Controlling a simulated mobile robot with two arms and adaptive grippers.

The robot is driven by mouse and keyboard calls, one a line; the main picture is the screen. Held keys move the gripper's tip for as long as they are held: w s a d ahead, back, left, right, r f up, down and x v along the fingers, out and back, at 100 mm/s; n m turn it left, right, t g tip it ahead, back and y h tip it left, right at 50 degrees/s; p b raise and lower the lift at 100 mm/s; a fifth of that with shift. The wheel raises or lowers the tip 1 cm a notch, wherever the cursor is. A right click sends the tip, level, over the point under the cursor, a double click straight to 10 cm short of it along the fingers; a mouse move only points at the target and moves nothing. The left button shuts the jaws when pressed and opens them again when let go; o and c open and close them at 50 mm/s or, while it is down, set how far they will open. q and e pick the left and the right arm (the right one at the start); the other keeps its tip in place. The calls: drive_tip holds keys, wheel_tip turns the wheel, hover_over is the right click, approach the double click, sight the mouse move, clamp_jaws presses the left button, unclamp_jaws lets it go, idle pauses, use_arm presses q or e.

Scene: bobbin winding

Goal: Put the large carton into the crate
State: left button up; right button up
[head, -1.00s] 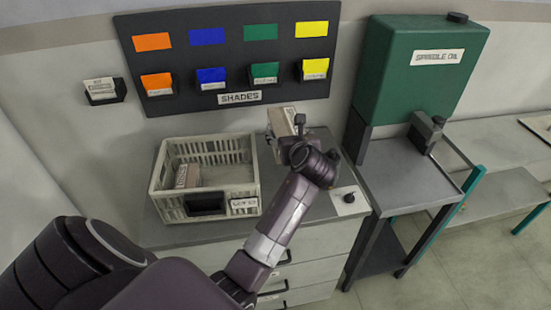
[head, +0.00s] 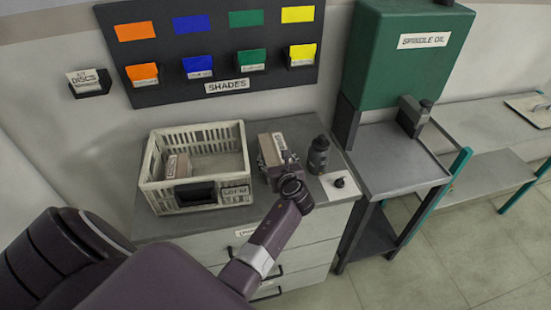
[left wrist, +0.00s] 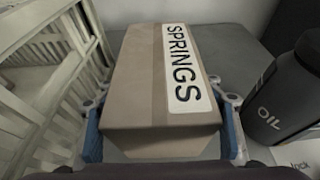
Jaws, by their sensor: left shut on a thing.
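A brown carton (head: 271,143) with a white SPRINGS label is on the right side of the crate, above or on the cabinet top. My left gripper (head: 279,163) is shut on it, and in the left wrist view its blue fingers press on both sides of the carton (left wrist: 140,85). I cannot tell whether the carton touches the surface. The pale slatted crate (head: 150,190) stands to its left, and its wall (left wrist: 40,70) shows in the left wrist view. A smaller carton (head: 177,166) lies inside the crate at the left. My right gripper is not in view.
A dark oil bottle (head: 318,156) stands close to the right of the held carton. A white card (head: 337,187) with a small black knob lies in front of it. A shades board (head: 210,60) hangs behind. A green spindle oil tank (head: 410,55) stands right.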

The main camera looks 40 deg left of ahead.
use_arm(q)
drive_tip(key=o, duration=1.6)
drive_tip(key=shift+r, duration=0.1)
drive_tip(key=b+v, duration=0.1)
drive_tip(key=v, duration=1.1)
drive_tip(key=shift+s, duration=0.15)
